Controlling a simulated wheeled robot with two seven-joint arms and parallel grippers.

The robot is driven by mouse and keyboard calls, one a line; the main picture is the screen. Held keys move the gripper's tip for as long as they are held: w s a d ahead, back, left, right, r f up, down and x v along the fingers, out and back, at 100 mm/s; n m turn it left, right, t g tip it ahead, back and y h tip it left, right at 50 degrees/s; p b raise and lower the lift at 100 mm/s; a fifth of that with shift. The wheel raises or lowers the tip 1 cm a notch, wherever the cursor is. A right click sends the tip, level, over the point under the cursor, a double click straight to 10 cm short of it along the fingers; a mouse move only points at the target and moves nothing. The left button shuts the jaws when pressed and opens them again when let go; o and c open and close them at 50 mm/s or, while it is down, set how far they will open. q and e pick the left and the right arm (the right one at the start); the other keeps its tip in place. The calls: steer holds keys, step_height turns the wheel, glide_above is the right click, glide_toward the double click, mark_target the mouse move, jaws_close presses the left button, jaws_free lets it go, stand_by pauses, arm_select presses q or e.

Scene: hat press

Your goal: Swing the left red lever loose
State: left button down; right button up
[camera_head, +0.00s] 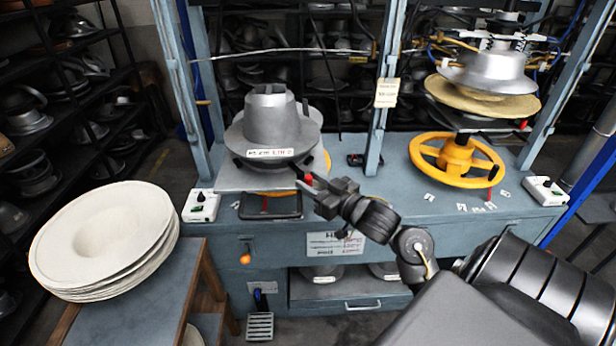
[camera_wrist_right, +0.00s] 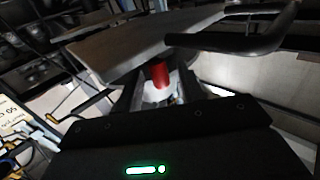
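The left red lever (camera_head: 308,179) shows as a small red tip at the front of the left press, just under its grey plate. In the right wrist view the red lever (camera_wrist_right: 160,75) is a short red cylinder on a pale base. My right gripper (camera_head: 306,183) is at the lever, its dark fingers pointing left toward the press. In the right wrist view my right gripper (camera_wrist_right: 157,92) has a finger on either side of the lever, with a gap between them; it looks open. Contact cannot be made out. My left gripper is not in view.
The left press carries a grey hat mould (camera_head: 272,115) on a flat plate. A dark bar handle (camera_head: 270,212) sits below it. A yellow handwheel (camera_head: 455,158) is to the right. A stack of pale hat blanks (camera_head: 100,235) stands on a side table at left.

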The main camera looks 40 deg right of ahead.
steer(key=shift+w+a, duration=0.1)
steer(key=shift+w, duration=0.6)
jaws_close()
